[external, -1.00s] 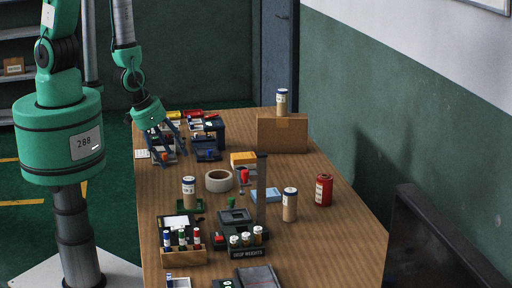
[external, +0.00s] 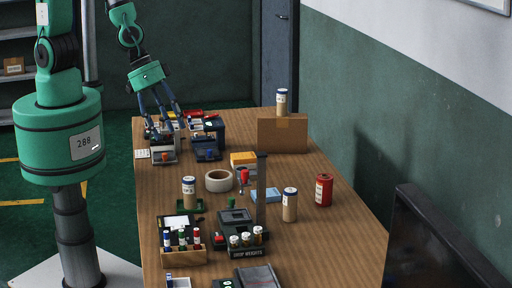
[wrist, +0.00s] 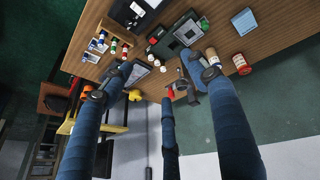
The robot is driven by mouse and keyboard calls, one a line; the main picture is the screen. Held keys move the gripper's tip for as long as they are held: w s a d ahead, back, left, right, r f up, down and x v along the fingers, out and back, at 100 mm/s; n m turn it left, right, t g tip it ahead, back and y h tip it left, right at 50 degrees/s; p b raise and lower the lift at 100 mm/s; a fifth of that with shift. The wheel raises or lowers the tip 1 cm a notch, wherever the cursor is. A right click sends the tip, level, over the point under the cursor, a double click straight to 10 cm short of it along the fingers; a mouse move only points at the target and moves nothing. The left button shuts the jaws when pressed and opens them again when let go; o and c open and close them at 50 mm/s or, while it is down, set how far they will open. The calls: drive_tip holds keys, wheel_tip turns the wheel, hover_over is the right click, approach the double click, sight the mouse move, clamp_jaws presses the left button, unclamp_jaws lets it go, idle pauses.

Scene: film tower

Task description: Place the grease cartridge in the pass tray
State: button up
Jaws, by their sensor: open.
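Several tan cylinders with blue-and-white tops look like cartridges; I cannot tell which is the grease cartridge. One (external: 189,190) stands upright on a small green tray (external: 202,207). A red canister (external: 324,190) stands at the right. I cannot tell which container is the pass tray; a small light-blue tray (external: 264,195) lies mid-table. My gripper (external: 174,128) is open and empty above the far left end of the table, over small dark fixtures (external: 163,155), apart from all the cylinders.
The wooden table (external: 335,235) holds a tape roll (external: 219,180), a dark upright post (external: 261,190), a drop-weights stand (external: 249,252), and a wooden vial rack (external: 184,256). The cardboard box (external: 283,135) stands at the back right. The table's right front is clear.

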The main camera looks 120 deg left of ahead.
drive_tip(key=s+d+r+m+h, duration=0.1)
drive_tip(key=s+d+r+m, duration=0.15)
drive_tip(key=r, duration=0.75)
drive_tip(key=s+d+r+m+h, duration=0.2)
drive_tip(key=d+r+m, duration=0.15)
drive_tip(key=r, duration=0.55)
drive_tip(key=s+a+r+m+y, duration=0.1)
drive_tip(key=s+a+r, duration=0.1)
drive_tip(key=s+r, duration=0.4)
drive_tip(key=s+a+r+m+y, duration=0.1)
drive_tip(key=s+a+r, duration=0.1)
drive_tip(key=s+r, duration=0.4)
drive_tip(key=s, duration=0.4)
drive_tip(key=shift+a+r, duration=0.3)
drive_tip(key=shift+r, duration=0.1)
drive_tip(key=shift+f, duration=0.1)
wheel_tip(320, 180, down, 11)
drive_tip(key=b, duration=1.1)
